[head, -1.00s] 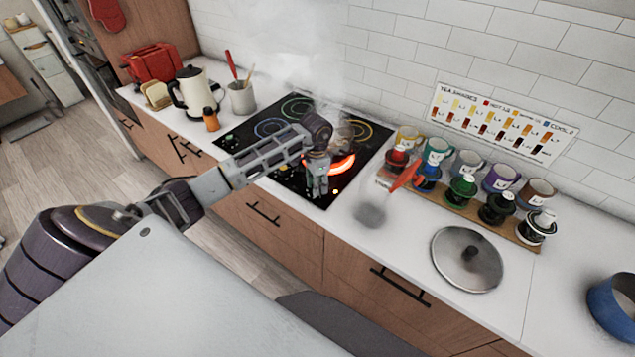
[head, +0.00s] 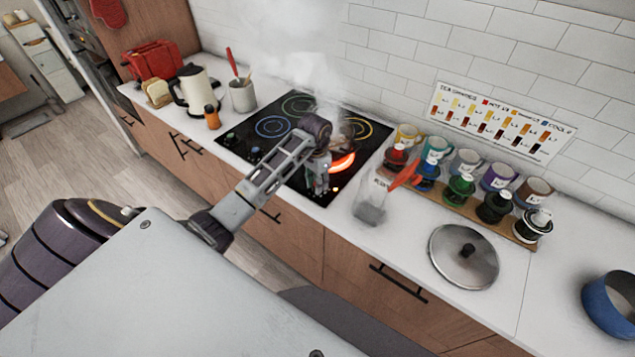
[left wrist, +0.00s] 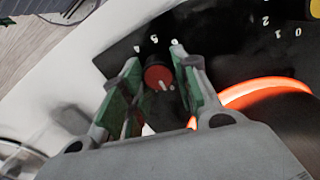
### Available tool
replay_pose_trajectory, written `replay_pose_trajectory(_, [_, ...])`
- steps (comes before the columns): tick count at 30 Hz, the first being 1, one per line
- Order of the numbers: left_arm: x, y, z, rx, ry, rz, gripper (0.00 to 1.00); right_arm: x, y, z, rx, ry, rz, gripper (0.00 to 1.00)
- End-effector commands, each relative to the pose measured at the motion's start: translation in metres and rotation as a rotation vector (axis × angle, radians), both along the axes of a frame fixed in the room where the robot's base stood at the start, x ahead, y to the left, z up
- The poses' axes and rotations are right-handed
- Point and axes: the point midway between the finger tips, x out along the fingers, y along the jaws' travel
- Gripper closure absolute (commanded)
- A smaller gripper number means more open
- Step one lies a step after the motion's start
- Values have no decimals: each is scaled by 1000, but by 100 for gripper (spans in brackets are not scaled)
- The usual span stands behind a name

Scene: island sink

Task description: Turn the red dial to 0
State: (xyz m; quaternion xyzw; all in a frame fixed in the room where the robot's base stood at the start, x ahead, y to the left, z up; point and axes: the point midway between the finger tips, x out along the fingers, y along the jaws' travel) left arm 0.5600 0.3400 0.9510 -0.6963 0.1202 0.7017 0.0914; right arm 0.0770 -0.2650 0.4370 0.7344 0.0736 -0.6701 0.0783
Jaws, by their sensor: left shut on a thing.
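The red dial (left wrist: 158,77) sits on the black stove panel in the left wrist view, between the two green-padded fingers of my left gripper (left wrist: 163,92). A pale mark shows on the dial's face, pointing toward the bottom of that view. Several white numerals stand on the panel around the dial, partly hidden by the fingers. In the head view my left gripper (head: 320,188) points down at the front right of the black stove (head: 257,160), and hides the dial. The gripper is shut on the dial. My right gripper is not in view.
A burner (head: 342,163) glows orange right beside my left gripper, and steam rises behind it. A glass jug (head: 370,208) stands right of the stove. A pot lid (head: 463,257) and several mugs and bottles are farther right. A yellow dial (left wrist: 315,8) is nearby.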

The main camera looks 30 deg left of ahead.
Motion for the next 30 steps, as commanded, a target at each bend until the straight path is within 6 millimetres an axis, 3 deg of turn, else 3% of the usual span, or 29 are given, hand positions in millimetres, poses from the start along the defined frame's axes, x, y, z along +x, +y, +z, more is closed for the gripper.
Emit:
replay_pose_trajectory(17, [1, 1, 2, 2, -5, 15, 93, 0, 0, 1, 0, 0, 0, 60])
replay_pose_trajectory(18, [1, 1, 2, 2, -5, 15, 64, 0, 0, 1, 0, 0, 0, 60])
replay_pose_trajectory(22, [1, 1, 1, 1, -4, 14, 48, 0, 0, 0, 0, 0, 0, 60])
replay_pose_trajectory(30, [0, 0, 0, 1, -2, 14, 48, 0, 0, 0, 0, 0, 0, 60])
